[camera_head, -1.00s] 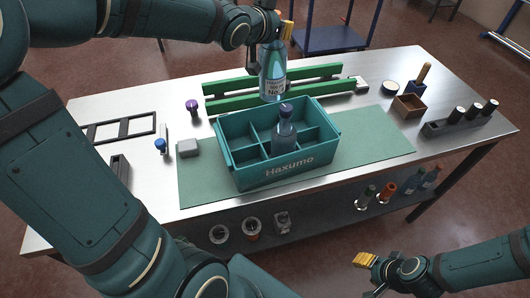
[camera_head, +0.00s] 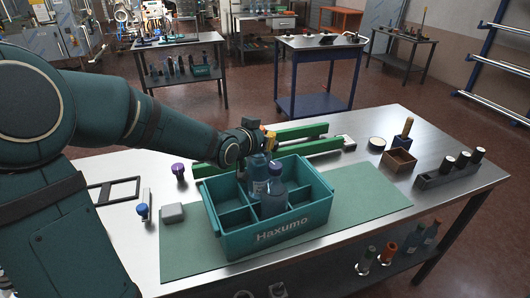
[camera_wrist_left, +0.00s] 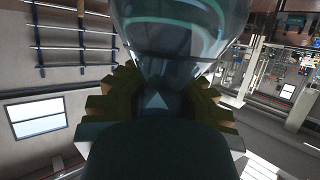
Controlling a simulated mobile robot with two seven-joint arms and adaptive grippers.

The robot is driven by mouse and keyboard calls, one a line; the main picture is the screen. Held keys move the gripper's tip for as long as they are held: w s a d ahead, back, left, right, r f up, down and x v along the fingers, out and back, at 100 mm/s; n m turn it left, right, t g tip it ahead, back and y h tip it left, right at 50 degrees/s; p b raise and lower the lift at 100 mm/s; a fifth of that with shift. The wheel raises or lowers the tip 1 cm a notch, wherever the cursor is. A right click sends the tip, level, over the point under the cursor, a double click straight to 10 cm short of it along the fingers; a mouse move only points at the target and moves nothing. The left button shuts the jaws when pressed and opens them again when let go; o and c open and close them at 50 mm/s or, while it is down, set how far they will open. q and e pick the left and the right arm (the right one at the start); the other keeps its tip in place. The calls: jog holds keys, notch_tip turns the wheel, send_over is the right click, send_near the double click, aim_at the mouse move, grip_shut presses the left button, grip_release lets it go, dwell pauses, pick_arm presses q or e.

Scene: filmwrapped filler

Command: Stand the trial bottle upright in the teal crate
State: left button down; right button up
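The teal crate (camera_head: 232,244), marked Haxumo, stands on the green mat with its compartments open upward. My left gripper (camera_head: 267,142) is above its back part, shut around the neck of a clear bluish bottle (camera_head: 256,172), seemingly the trial bottle. That bottle is about upright, its lower part hidden by the crate and by another bottle in front; I cannot tell whether it touches the floor. The other bottle (camera_head: 273,197), dark-capped, stands upright in a front compartment. In the left wrist view the yellow stepped fingers flank the held bottle (camera_wrist_left: 180,30). My right gripper is out of view.
The green rails (camera_head: 300,132) lie close behind the crate. A grey block (camera_head: 173,213) and a blue-topped item (camera_head: 143,211) are to its left. A brown box (camera_head: 399,160) and a dark holder (camera_head: 448,172) stand right. The mat's right side (camera_head: 365,200) is clear.

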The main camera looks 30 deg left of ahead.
pick_arm(q)
notch_tip(320, 180, down, 4)
jog(key=shift+b, duration=0.4)
jog(key=c, duration=1.7)
grip_release()
jog(key=shift+f, duration=0.2)
jog(key=o, duration=0.6)
jog(key=shift+c, duration=0.2)
jog(key=shift+r, duration=0.1)
